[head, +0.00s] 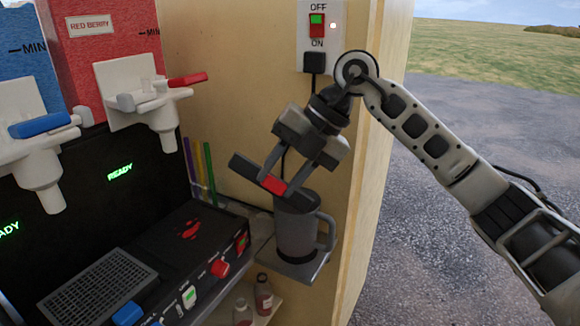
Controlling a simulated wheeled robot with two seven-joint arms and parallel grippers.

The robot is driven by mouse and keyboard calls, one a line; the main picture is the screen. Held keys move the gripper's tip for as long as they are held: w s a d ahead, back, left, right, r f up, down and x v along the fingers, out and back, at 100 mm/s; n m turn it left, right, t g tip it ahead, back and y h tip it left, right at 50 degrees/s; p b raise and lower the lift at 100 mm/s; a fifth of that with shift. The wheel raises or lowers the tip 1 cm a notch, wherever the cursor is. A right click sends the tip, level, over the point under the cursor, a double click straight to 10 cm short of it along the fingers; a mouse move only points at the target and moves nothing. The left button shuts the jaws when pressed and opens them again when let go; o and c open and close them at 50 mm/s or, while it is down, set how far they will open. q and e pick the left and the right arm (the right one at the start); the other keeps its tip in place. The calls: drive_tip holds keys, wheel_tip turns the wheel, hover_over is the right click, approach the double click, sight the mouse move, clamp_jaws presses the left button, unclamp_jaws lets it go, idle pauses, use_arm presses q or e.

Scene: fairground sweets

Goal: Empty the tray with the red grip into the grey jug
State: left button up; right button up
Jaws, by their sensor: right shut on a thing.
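My right gripper (274,186) is shut on the red grip (275,184) of a dark tray (246,169). The tray is in the air above the grey jug (294,236), reaching from upper left down toward the jug's mouth at lower right. It looks tilted; its inside and any contents cannot be made out. The jug stands upright on a small grey plate (290,262) by the wooden wall, with its handle on the right. The tray hides part of the jug's rim. My left gripper is not in view.
A slush machine with a blue tank (25,62) and a red tank (108,45) stands left. Red liquid (191,229) lies on its black base, beside a grating (97,287). Coloured straws (200,170) stand behind. Small bottles (263,295) stand in front. A switch (317,25) is above.

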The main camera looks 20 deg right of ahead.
use_arm(q)
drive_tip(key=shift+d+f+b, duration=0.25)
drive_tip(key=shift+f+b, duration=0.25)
drive_tip(key=shift+b, duration=0.65)
use_arm(e)
drive_tip(key=s+a+f+n+t+h, duration=0.1)
drive_tip(key=a+f+h, duration=0.3)
drive_tip(key=h, duration=0.4)
drive_tip(key=shift+s+a+f+n+t, duration=0.15)
drive_tip(key=shift+s+a+n+t, duration=0.25)
drive_tip(key=shift+t, duration=0.4)
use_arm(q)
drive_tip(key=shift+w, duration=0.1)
use_arm(e)
drive_tip(key=shift+w, duration=0.15)
